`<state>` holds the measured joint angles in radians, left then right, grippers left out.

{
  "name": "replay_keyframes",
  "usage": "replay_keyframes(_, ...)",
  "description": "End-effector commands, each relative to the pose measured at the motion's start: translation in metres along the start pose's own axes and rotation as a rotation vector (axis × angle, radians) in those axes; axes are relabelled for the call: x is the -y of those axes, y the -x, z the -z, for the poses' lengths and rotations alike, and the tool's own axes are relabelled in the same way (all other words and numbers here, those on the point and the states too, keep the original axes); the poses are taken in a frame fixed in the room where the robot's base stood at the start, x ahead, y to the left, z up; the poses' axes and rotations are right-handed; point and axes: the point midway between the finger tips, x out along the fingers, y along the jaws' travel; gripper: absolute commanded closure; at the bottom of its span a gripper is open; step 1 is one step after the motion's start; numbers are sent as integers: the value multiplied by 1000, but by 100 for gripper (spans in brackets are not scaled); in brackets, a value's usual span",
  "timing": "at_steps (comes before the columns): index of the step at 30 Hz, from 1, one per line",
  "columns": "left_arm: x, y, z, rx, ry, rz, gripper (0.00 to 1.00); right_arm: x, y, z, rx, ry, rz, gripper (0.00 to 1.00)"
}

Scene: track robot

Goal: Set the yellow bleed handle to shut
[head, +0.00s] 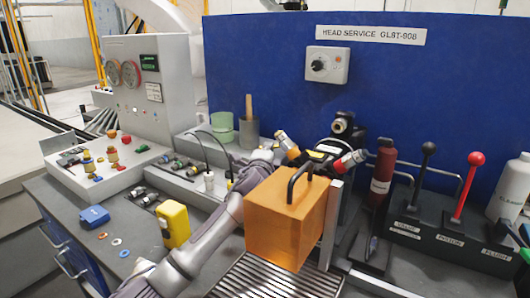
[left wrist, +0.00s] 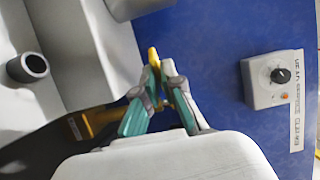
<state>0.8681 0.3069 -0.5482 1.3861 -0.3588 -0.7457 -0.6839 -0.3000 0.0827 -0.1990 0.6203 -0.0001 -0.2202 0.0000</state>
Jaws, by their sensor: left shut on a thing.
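In the left wrist view, the yellow bleed handle (left wrist: 153,57) shows as a small yellow tip at the fingertips of my left gripper (left wrist: 160,78). The teal and grey fingers are closed on it, and hide most of it. In the head view, my left arm reaches in from the lower left, and my left gripper (head: 322,152) is behind the orange box, in front of the blue panel. The handle itself is hard to make out there among the fingers and fittings. Its exact angle cannot be told. My right gripper is not in view.
An orange box (head: 285,222) with a black top handle stands close in front of my left gripper. A dark red bottle (head: 381,172) and a lever block (head: 450,234) stand to its right. A knob box (head: 327,65) is on the blue panel (head: 260,60) above.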

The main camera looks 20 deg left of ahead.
Motion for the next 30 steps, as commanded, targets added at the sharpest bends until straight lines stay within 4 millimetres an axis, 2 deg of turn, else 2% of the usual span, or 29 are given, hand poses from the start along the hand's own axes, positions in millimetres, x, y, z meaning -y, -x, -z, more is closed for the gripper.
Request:
replay_keyframes(17,0,2,2,29,3,0,100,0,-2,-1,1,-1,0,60)
replay_keyframes(18,0,2,2,28,3,0,87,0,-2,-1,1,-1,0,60)
replay_keyframes(21,0,2,2,28,2,0,70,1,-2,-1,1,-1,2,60)
replay_keyframes(22,0,2,2,28,2,0,68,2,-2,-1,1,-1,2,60)
replay_keyframes(30,0,2,1,29,2,0,68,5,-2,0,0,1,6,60)
